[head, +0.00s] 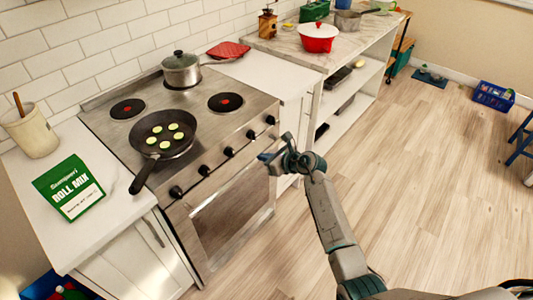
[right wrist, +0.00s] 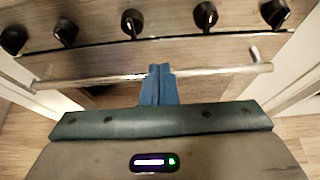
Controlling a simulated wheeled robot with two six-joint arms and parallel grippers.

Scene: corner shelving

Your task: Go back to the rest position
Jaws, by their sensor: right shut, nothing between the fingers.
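My right gripper (head: 268,157) is in front of the stove (head: 227,127), near its front right corner and knobs. In the right wrist view its blue fingers (right wrist: 159,84) are together with nothing between them. Beyond them are the oven handle (right wrist: 215,72) and a row of black knobs (right wrist: 132,23). I cannot tell from the picture whether the fingers touch the handle. My left gripper does not show in either view.
A black pan (head: 163,136) with several green slices sits on the stove, its handle past the front edge. A lidded pot (head: 182,70) stands behind. A green roll mix bag (head: 70,188) lies on the left counter.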

